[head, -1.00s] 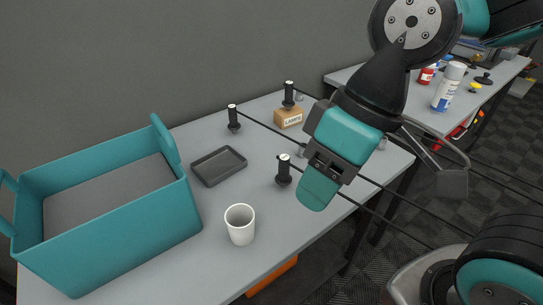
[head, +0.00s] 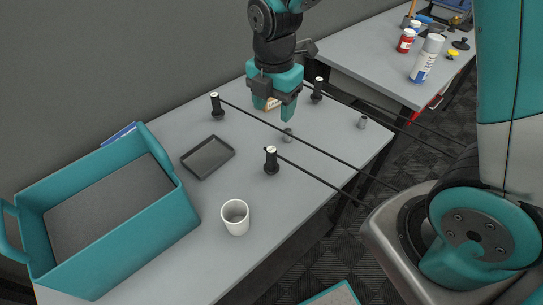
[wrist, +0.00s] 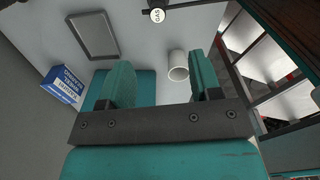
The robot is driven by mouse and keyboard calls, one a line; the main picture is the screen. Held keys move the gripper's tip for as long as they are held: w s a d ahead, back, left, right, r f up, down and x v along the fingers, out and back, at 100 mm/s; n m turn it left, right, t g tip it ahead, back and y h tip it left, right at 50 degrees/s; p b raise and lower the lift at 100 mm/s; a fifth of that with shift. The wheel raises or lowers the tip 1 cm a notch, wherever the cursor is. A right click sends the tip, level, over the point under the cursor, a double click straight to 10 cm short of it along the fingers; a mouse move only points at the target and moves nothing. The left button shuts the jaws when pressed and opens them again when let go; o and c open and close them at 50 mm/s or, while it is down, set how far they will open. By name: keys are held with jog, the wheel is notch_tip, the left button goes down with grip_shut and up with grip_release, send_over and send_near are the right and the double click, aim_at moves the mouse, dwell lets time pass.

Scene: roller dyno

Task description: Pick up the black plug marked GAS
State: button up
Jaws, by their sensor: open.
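The black plug marked GAS (wrist: 157,15) shows at the top edge of the wrist view, its white end cap facing the camera. In the head view it appears to be the front plug (head: 271,163), upright on the grey table (head: 170,235) with a cable running off to the right. Its lettering is too small to read there. My gripper (head: 273,108) is open and empty above the back of the table, behind and apart from this plug. Its two teal fingers (wrist: 162,80) stand apart in the wrist view.
Two similar black plugs stand at the back left (head: 215,108) and beside my gripper (head: 318,92). A dark tray (head: 207,157), white cup (head: 235,217) and teal bin (head: 150,235) lie leftward. Cables cross the table.

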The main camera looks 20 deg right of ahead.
aim_at(272, 149)
notch_tip(272, 149, down, 11)
jog(key=shift+f+p, duration=0.1)
jog(key=shift+p, duration=0.85)
jog(key=shift+w+a+f+p, duration=0.1)
jog(key=shift+f+p, duration=0.45)
jog(key=shift+f, duration=0.85)
jog(key=shift+w+a+f+p, duration=0.1)
jog(key=shift+f+p, duration=0.4)
jog(key=shift+f, duration=0.85)
jog(key=c, duration=1)
